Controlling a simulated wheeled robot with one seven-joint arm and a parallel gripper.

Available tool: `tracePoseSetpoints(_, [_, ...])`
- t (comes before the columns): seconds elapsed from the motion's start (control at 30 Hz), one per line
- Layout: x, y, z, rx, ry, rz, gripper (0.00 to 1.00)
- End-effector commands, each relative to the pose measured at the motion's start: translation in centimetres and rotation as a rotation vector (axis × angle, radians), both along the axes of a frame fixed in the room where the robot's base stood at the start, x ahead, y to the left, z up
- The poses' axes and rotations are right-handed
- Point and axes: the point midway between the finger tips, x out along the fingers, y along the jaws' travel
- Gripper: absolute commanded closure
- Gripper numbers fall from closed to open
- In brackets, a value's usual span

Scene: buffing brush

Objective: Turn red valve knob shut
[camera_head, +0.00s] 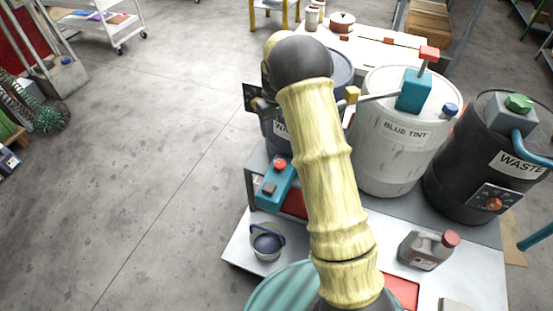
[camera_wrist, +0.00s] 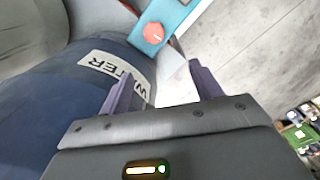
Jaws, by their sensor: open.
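A red knob (camera_head: 280,164) sits on a teal box (camera_head: 270,190) at the front edge of the table, below the dark blue drum. It also shows in the wrist view (camera_wrist: 154,36), faceted and on the teal body (camera_wrist: 176,14). An orange-red knob (camera_head: 494,204) is on the waste drum's front panel. I cannot tell for sure which is the valve knob. My gripper (camera_wrist: 162,86) is open and empty, beside the dark blue drum's label, with the teal-mounted red knob beyond its fingertips, apart from them. In the head view my arm mostly hides the gripper.
The dark blue drum (camera_wrist: 50,85) is close to my gripper. A white BLUE TINT drum (camera_head: 390,160) and a black WASTE drum (camera_head: 470,175) stand to the right.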

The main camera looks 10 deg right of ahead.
Motion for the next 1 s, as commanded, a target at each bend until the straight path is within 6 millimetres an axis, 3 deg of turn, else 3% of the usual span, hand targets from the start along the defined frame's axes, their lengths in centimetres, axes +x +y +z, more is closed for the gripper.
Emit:
tracePoseSetpoints(0.23, [-0.1,-2.4,-1.2,-0.001,0.003,-0.039,0.36])
tracePoseSetpoints(0.53, [-0.1,-0.8,-6.0,0.000,0.003,-0.014,0.36])
tracePoseSetpoints(1.0, [-0.1,-0.6,-14.3,-0.001,0.002,-0.012,0.36])
